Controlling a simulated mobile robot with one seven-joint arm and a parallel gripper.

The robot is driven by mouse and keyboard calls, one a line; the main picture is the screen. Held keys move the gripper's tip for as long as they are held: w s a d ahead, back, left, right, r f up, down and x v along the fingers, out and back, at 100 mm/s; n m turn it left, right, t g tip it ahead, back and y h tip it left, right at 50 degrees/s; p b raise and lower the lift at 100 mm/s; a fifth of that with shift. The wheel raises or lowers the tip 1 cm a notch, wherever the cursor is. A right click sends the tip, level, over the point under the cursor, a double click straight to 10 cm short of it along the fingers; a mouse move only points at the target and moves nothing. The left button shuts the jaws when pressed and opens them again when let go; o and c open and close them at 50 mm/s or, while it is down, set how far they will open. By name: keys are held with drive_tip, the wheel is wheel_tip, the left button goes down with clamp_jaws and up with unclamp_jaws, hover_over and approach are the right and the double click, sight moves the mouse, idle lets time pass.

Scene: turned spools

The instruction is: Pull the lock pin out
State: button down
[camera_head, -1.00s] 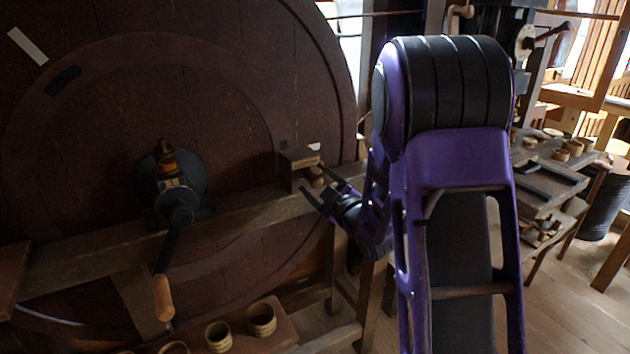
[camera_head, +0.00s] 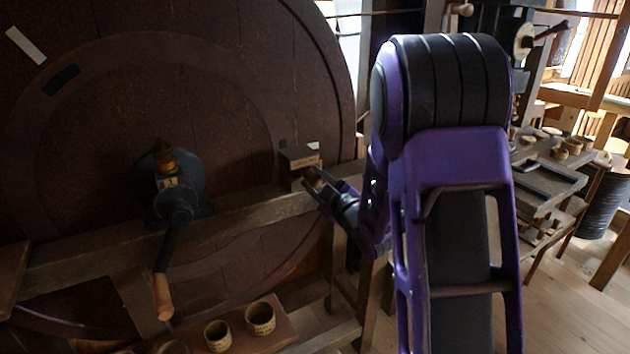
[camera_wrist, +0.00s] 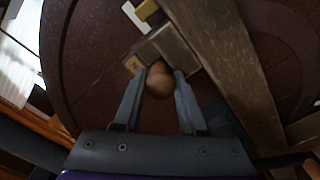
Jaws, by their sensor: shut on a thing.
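The lock pin shows its round wooden knob (camera_wrist: 159,84) between my gripper's fingers in the wrist view. Behind the knob is a wooden block (camera_wrist: 172,47) with a small yellowish label, fixed by the big dark wheel. The same block (camera_head: 299,160) sits on the wooden beam in the head view. My gripper (camera_head: 313,186) is shut on the knob there; its fingertips (camera_wrist: 163,73) lie on both sides of it in the wrist view. The pin's shaft is hidden, so I cannot tell how deep it sits in the block.
The large dark wheel (camera_head: 90,110) fills the left. A crank with a wooden handle (camera_head: 163,297) hangs from its hub. The beam (camera_head: 110,250) crosses in front. Several small cups stand on a low board (camera_head: 280,335). A bench (camera_head: 540,187) stands at right.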

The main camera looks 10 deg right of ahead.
sight(318, 183)
idle(0.7)
drive_tip(key=shift+b+v, duration=1)
drive_tip(key=shift+v, duration=0.6)
drive_tip(key=shift+c, duration=2.3)
unclamp_jaws()
drive_tip(key=shift+s, duration=0.1)
drive_tip(key=shift+s, duration=0.15)
